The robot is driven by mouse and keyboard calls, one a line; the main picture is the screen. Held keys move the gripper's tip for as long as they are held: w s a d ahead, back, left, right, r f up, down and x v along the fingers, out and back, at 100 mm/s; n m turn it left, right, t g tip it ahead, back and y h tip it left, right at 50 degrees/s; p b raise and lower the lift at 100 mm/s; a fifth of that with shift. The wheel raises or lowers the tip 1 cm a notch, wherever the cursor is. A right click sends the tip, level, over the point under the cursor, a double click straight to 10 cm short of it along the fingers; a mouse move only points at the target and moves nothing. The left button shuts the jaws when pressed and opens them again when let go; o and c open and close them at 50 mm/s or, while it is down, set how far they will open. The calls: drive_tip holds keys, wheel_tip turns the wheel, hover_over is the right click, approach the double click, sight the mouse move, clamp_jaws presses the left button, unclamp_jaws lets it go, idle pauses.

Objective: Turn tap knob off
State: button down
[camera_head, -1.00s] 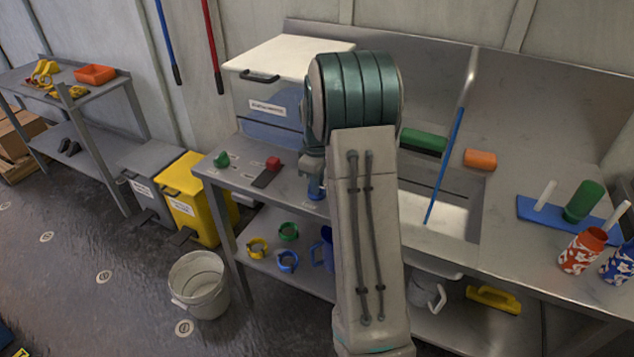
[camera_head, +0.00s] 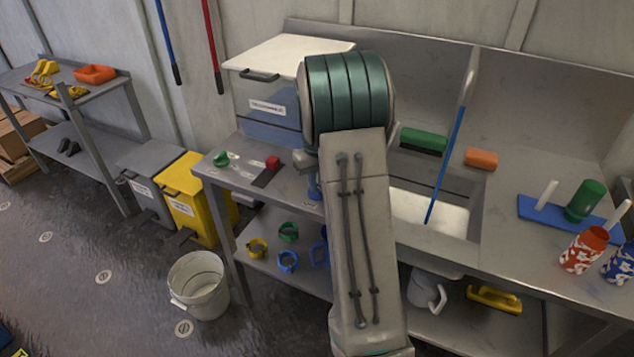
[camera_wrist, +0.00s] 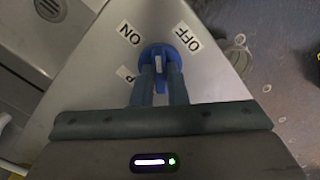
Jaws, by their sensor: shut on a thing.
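The blue tap knob (camera_wrist: 158,55) sits on a grey metal surface in the wrist view. Its white mark lies between the ON label (camera_wrist: 130,33) at upper left and the OFF label (camera_wrist: 187,36) at upper right. My gripper (camera_wrist: 158,78) is shut on the knob, with one finger on each side of it. The fingers hide the knob's lower part. A third label at lower left is partly hidden. In the head view my arm covers the gripper, and only a bit of blue shows beside it at the counter's front.
A green knob (camera_head: 221,159) and a red one (camera_head: 272,162) are left of my arm on the counter. A white-lidded box (camera_head: 265,105) stands behind. The sink (camera_head: 440,215) is to the right. A white bucket (camera_head: 198,287) stands on the floor.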

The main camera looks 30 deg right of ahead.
drive_tip(key=m, duration=0.5)
drive_tip(key=shift+w+r+m, duration=0.1)
drive_tip(key=shift+m, duration=0.2)
drive_tip(key=shift+m+p, duration=0.35)
drive_tip(key=shift+m, duration=1.95)
drive_tip(key=c, duration=1.4)
unclamp_jaws()
drive_tip(key=shift+c, duration=0.2)
wheel_tip(320, 180, up, 14)
